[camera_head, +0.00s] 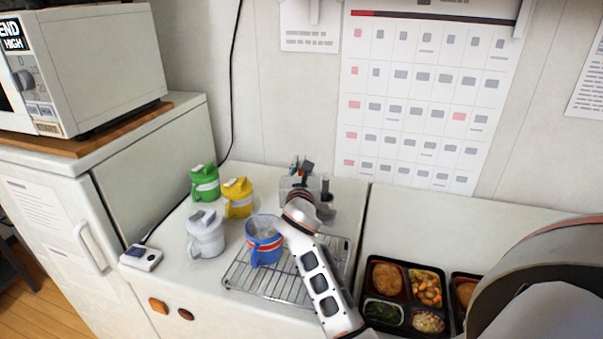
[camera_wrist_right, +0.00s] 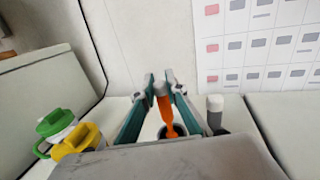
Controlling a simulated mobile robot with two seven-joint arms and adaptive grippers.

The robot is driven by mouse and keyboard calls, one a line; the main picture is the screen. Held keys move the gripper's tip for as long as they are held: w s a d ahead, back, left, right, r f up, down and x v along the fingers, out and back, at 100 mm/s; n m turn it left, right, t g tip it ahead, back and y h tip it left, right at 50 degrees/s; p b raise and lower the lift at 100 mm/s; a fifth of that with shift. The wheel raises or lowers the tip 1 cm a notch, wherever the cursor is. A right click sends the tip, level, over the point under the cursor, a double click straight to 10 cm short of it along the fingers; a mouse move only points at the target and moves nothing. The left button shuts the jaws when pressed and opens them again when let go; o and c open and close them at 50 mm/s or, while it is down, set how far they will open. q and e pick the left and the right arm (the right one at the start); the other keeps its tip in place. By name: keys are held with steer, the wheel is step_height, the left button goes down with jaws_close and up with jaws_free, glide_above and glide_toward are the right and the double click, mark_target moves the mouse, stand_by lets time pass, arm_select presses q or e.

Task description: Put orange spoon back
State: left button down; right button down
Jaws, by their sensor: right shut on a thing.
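The orange spoon (camera_wrist_right: 166,112) is upright between the fingers of my right gripper (camera_wrist_right: 160,80) in the wrist view. The fingers are closed on it near its upper end. Its lower end is over or inside a dark round holder (camera_wrist_right: 182,131); I cannot tell whether it touches. In the head view my right gripper (camera_head: 303,170) is at the back of the counter, near the wall, and its wrist hides most of the spoon and holder. My left gripper is not in view.
A blue cup (camera_head: 264,247) stands on a wire rack (camera_head: 240,278). Green (camera_head: 205,183), yellow (camera_head: 238,198) and white (camera_head: 206,236) lidded cups stand left of my gripper. A dark bottle with a grey cap (camera_wrist_right: 215,104) is close on its right. Bento trays (camera_head: 405,300) lie front right.

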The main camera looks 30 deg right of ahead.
steer(key=shift+f, duration=1.25)
steer(key=shift+f, duration=0.15)
steer(key=c, duration=2)
jaws_free()
steer(key=shift+c, duration=0.2)
steer(key=shift+s, duration=0.1)
steer(key=v, duration=1.1)
steer(key=shift+s+a+r+b, duration=0.2)
steer(key=shift+s+a+b, duration=0.05)
steer(key=shift+a+b, duration=0.1)
